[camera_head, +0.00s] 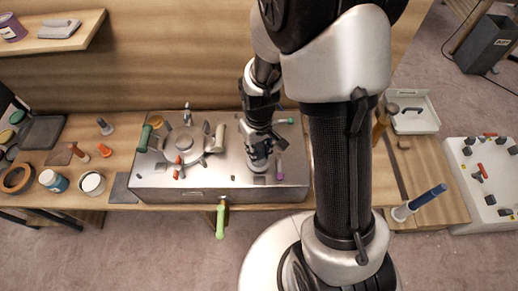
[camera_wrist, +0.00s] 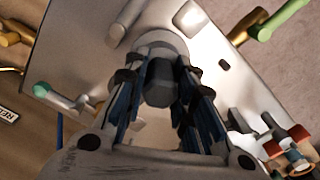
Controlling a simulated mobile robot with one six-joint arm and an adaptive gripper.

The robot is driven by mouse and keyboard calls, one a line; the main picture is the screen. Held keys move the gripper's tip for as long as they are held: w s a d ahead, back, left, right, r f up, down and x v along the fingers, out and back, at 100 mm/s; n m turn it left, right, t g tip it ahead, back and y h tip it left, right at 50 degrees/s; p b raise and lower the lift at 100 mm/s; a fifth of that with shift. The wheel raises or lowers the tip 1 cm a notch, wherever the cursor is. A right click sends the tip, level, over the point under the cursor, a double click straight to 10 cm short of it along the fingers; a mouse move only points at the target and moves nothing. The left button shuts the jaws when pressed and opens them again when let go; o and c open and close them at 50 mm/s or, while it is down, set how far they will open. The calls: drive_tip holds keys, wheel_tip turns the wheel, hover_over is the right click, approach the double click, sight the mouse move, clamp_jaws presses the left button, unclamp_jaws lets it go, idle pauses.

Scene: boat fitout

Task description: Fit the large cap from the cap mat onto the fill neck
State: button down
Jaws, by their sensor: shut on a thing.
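My gripper (camera_head: 262,160) is low over the right part of the brushed-metal tank top (camera_head: 225,178). In the wrist view my gripper (camera_wrist: 158,100) has its fingers closed on both sides of a dark grey knob-like piece (camera_wrist: 160,80), which looks like the large cap. A pale round shape shows around and behind it. I cannot tell whether the piece is seated or just above the metal. The fill neck is not clearly seen and may be hidden under the gripper. I cannot tell for sure which mat is the cap mat; a bare dark mat (camera_head: 42,132) lies at the left.
A round ringed hatch (camera_head: 187,146) and several small coloured handles stand on the tank's left half. A green-handled valve (camera_head: 220,222) juts from its front edge. Cans and tools crowd the bench's left.

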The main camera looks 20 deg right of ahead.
drive_tip(key=shift+f, duration=0.4)
idle(0.3)
drive_tip(key=shift+f+b, duration=0.4)
drive_tip(key=shift+b, duration=0.2)
drive_tip(key=c, duration=1.2)
unclamp_jaws()
drive_tip(key=shift+c, duration=0.2)
drive_tip(key=o, duration=0.5)
drive_tip(key=shift+o, duration=0.2)
drive_tip(key=shift+r+p, duration=3.4)
drive_tip(key=shift+r, duration=0.85)
